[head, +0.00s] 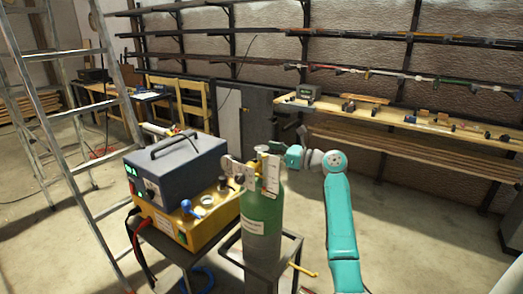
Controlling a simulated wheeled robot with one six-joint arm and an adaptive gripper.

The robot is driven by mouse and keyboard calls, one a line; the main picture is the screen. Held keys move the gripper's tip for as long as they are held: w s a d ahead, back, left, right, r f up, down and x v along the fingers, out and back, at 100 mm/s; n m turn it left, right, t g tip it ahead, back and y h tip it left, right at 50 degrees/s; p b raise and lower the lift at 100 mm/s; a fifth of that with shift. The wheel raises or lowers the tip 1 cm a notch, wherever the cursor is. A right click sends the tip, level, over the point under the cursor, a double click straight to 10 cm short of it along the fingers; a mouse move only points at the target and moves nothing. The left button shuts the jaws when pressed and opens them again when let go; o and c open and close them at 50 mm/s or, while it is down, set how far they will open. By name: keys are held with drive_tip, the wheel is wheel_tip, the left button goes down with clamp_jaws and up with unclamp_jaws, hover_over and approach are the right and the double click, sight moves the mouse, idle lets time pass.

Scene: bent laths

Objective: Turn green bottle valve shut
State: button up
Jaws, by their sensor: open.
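The green bottle (262,222) stands upright in a dark metal frame (290,258), with a white label on its side. At its top is a pale and brass-coloured fitting (269,172); the valve knob itself is hard to make out at this size. My gripper (291,148) is at the end of my teal arm, beside the bottle's top on the right. The gripper's fingers are small and partly hidden, and I cannot tell whether they touch the valve. Nothing is visibly held in it.
A dark blue unit with a handle (176,165) sits on a yellow box (175,222) close left of the bottle. A long wooden bench (400,122) with tools runs behind.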

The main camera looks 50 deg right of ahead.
drive_tip(key=shift+x, duration=1.2)
drive_tip(key=c, duration=1.2)
drive_tip(key=shift+a+f+m+h, duration=0.1)
drive_tip(key=shift+a+m+h, duration=0.1)
drive_tip(key=shift+m+h, duration=0.55)
drive_tip(key=shift+d+m+t+h, duration=0.1)
drive_tip(key=shift+m+t+h, duration=0.1)
drive_tip(key=shift+m+h, duration=0.85)
drive_tip(key=shift+d+m+t+h, duration=0.15)
drive_tip(key=shift+m+h, duration=0.25)
drive_tip(key=shift+h, duration=1.2)
drive_tip(key=shift+a, duration=0.1)
drive_tip(key=o, duration=1.2)
